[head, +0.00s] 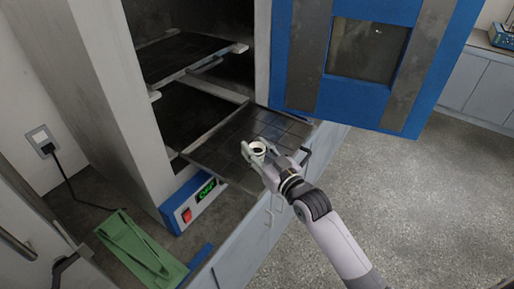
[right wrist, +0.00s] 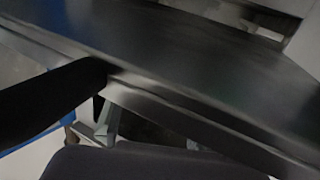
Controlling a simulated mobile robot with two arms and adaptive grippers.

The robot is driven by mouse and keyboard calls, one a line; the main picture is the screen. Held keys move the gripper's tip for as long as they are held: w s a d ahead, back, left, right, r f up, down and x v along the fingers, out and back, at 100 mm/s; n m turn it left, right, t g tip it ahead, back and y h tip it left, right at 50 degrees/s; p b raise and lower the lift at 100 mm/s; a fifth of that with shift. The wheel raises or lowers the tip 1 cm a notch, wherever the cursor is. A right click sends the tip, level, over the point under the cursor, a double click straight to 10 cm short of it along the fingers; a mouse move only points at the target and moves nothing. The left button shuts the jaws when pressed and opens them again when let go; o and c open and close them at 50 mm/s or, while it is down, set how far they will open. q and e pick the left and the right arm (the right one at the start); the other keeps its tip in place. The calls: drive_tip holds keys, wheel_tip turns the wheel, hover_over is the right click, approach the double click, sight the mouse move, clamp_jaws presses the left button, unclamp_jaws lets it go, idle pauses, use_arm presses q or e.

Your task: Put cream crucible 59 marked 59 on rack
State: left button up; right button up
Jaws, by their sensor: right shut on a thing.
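The cream crucible (head: 258,147) is a small pale cup with a dark opening, seen upright in the head view. My right gripper (head: 264,156) is shut on it, with its fingers at the cup's sides. The rack (head: 225,152) is a dark, grid-lined shelf drawn partly out of the open cabinet. The crucible is over the rack's front part; I cannot tell whether it touches it. The number 59 is not readable. The right wrist view shows dark gripper fingers (right wrist: 60,95) near a dark flat surface; the crucible is not clearly visible there.
The blue cabinet door (head: 372,105) with a window stands open at the right. More shelves (head: 185,55) are inside the cabinet. A control box with green display (head: 205,190) and a green folded item (head: 140,250) are at the lower left. The floor at the right is clear.

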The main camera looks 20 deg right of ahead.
drive_tip(key=shift+f, duration=0.15)
drive_tip(key=o, duration=1.2)
drive_tip(key=shift+s+d, duration=0.1)
drive_tip(key=shift+s, duration=0.3)
drive_tip(key=shift+b+v, duration=1.5)
drive_tip(key=shift+v, duration=4.1)
